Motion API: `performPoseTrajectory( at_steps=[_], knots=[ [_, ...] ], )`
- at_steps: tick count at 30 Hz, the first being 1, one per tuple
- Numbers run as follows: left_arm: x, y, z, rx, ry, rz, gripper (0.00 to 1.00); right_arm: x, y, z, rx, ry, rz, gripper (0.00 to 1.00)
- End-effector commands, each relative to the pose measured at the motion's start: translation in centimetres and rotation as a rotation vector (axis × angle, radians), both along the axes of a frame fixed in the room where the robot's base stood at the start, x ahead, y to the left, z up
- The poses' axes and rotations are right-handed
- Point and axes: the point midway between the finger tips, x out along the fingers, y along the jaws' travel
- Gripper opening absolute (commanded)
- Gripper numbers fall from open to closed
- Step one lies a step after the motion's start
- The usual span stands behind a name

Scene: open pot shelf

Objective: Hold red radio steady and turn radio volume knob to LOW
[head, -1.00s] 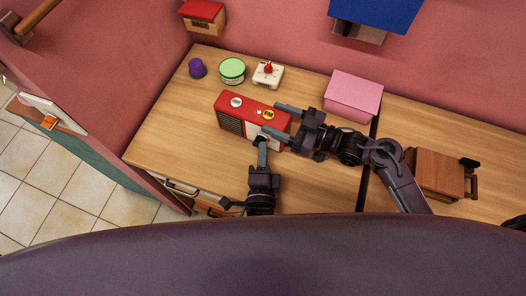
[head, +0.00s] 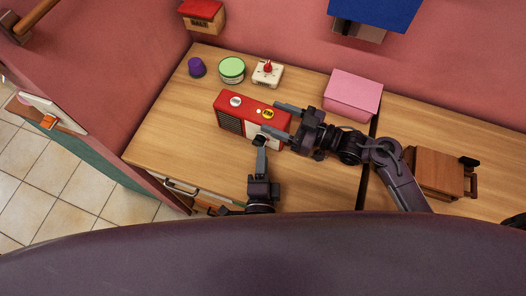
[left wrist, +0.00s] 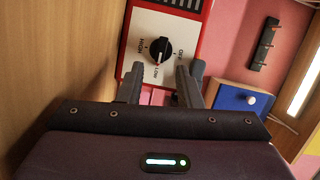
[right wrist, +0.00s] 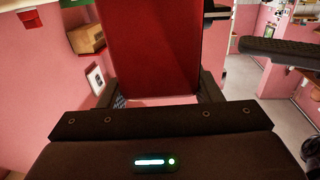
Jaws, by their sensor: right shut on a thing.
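The red radio (head: 240,106) stands on the wooden counter, its white panel also showing in the left wrist view (left wrist: 190,27). My right gripper (head: 283,121) is shut on the radio's right end, with a finger on each side. In the right wrist view the radio's red side (right wrist: 153,45) fills the space between the fingers. The black volume knob (left wrist: 159,50) has its pointer down toward the LOW mark, with HIGH at left and OFF at right. My left gripper (left wrist: 160,80) is open in front of the knob, apart from it, with nothing between its fingers.
Behind the radio are a purple cup (head: 197,67), a green-lidded tub (head: 232,69) and a white box with a red knob (head: 268,75). A pink box (head: 353,95) stands behind my right arm. A wooden box (head: 437,174) is at right. The counter's left part is clear.

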Motion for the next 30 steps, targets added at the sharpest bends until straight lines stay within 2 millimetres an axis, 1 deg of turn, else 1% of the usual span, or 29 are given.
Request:
performPoseTrajectory(
  at_steps=[1, 6, 9, 12, 15, 17, 25, 26, 30],
  knots=[
    [-1.2, 0.1, -0.1, 0.000, 0.004, -0.001, 0.32, 0.0, 0.0, 0.0, 0.001, 0.000, 0.000, 0.13],
    [-5.0, 0.5, 0.1, 0.001, 0.005, -0.002, 0.32, 0.0, 0.0, 0.0, 0.001, 0.000, 0.000, 0.13],
    [-6.8, 0.7, 0.3, 0.001, 0.003, 0.000, 0.32, 0.0, 0.0, 0.0, 0.001, 0.000, 0.000, 0.13],
    [-8.2, 0.8, 0.3, 0.001, 0.003, -0.001, 0.32, 0.0, 0.0, 0.0, 0.001, 0.000, 0.000, 0.13],
    [-9.1, 0.9, 0.4, 0.000, 0.002, -0.001, 0.32, 0.0, 0.0, 0.0, 0.001, 0.000, 0.000, 0.13],
    [-9.3, 1.0, 0.5, 0.000, 0.001, 0.000, 0.32, 0.0, 0.0, 0.0, 0.001, 0.000, 0.000, 0.13],
    [-9.5, 1.0, 0.5, 0.000, 0.000, 0.000, 0.32, 0.0, 0.0, 0.0, 0.001, 0.000, 0.000, 0.13],
    [-9.5, 1.0, 0.5, 0.000, 0.000, 0.000, 0.32, 0.0, 0.0, 0.0, 0.000, 0.000, 0.000, 0.61],
    [-9.5, 1.0, 0.5, 0.000, 0.000, 0.000, 0.32, 0.0, 0.0, 0.0, 0.000, 0.000, 0.000, 0.79]
  ],
)
